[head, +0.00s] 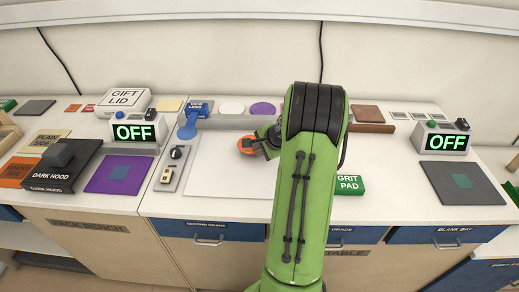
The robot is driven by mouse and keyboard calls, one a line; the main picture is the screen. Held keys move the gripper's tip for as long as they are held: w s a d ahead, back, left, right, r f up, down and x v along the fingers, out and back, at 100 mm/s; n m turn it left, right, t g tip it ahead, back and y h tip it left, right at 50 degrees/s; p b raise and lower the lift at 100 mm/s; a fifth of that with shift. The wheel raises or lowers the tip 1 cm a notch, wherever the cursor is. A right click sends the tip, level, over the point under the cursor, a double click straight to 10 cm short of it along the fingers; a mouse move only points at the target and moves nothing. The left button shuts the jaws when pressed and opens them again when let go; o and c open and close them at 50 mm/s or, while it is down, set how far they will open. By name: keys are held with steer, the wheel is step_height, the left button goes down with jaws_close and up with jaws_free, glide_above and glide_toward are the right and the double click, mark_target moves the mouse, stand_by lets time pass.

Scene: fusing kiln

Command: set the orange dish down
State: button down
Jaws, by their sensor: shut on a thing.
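The orange dish (246,145) is in the head view, over the right part of a white board on the middle bench. My gripper (258,143) is shut on the dish at its right side. My green arm hides much of the gripper and the area to its right. I cannot tell whether the dish touches the board or is held just above it.
The white board (215,180) is bare on its left and front. A switch panel (173,168) stands to its left, and a green grit pad box (349,185) to the right of my arm. A blue dispenser (197,110) and pale and purple discs are behind. Two displays read OFF.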

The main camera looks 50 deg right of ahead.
steer(key=shift+f+b, duration=0.3)
steer(key=shift+f, duration=0.2)
steer(key=c, duration=1.1)
jaws_free()
steer(key=shift+f, duration=0.15)
steer(key=shift+s+a+f, duration=0.1)
steer(key=shift+s, duration=0.05)
steer(key=p+v, duration=0.3)
steer(key=v, duration=1.3)
steer(key=shift+w+r+p, duration=0.3)
steer(key=shift+w+p, duration=0.05)
